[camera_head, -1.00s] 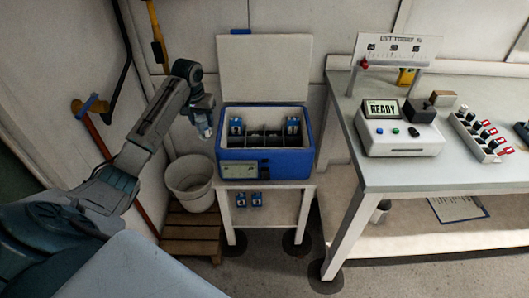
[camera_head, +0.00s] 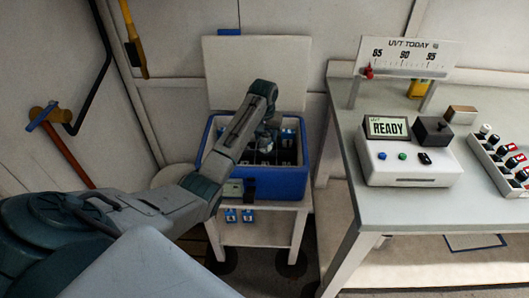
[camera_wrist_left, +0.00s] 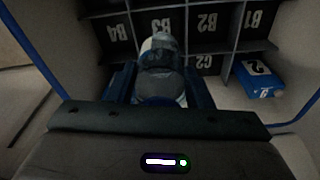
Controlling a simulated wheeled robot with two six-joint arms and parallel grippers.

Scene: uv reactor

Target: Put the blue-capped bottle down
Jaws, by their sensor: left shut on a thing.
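My left gripper (camera_head: 265,140) hangs over the open blue box (camera_head: 279,183), which has a grid of dark compartments. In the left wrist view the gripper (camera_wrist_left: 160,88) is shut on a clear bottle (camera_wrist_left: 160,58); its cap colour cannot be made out. The bottle is in front of labelled cells (camera_wrist_left: 205,32), with B4, B3, B2, B1 and C2 readable. I cannot tell whether its end is inside a cell or above it. My forearm hides part of the box in the head view. My right gripper is not in view.
A blue and white block (camera_wrist_left: 258,80) sits inside the box beside the grid. The raised white lid (camera_head: 258,72) stands behind. A white table (camera_head: 365,215) at the right carries a READY device (camera_head: 405,160) and a rack of small bottles (camera_head: 495,160).

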